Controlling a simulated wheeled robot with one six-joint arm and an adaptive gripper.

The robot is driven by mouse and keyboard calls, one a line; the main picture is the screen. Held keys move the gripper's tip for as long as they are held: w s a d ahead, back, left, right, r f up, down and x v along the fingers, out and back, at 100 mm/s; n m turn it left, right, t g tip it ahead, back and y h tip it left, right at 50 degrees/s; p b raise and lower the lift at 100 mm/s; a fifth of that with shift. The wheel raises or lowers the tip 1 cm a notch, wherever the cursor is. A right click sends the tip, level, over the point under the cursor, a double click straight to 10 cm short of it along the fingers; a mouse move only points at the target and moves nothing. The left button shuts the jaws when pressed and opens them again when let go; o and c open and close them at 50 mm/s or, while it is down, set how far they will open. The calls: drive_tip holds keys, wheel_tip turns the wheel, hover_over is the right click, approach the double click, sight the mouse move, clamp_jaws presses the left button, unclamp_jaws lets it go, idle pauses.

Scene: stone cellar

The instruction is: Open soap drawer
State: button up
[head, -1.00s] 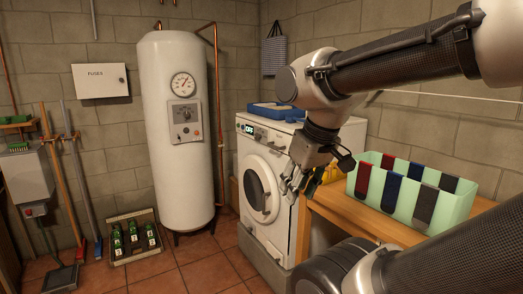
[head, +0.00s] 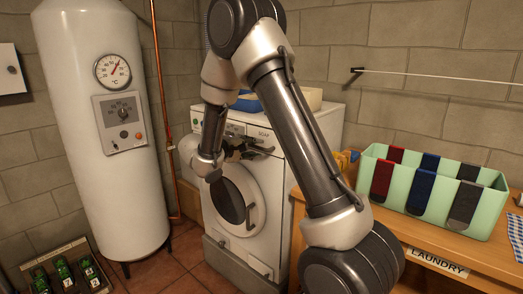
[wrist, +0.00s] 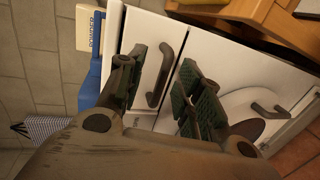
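The washing machine (head: 290,210) stands in the middle of the head view, with a round door (head: 232,205) below its top panel. The soap drawer (head: 264,136) is at the upper right of its front, labelled SOAP, and looks shut. Its dark bar handle (wrist: 165,76) shows in the wrist view. My gripper (head: 240,152) is in front of the drawer. In the wrist view my gripper (wrist: 163,82) is open, its green-padded fingers to either side of the handle with gaps. I cannot tell the depth between fingertips and handle.
The door handle (wrist: 268,109) lies right of my fingers in the wrist view. A blue tray (head: 246,103) with a powder box (wrist: 88,28) is on the machine. A wooden bench (head: 430,240) with a green sock bin (head: 490,215) stands right; a boiler (head: 105,195) stands left.

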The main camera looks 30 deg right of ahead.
sight(260, 149)
drive_tip(key=shift+n+t, duration=0.3)
drive_tip(key=shift+t, duration=0.2)
drive_tip(key=w+d+f, duration=0.1)
drive_tip(key=d, duration=0.1)
drive_tip(key=w+d+f, duration=0.1)
drive_tip(key=d, duration=0.1)
drive_tip(key=w+d+f, duration=0.1)
drive_tip(key=w+d, duration=0.1)
drive_tip(key=shift+w, duration=0.1)
clamp_jaws()
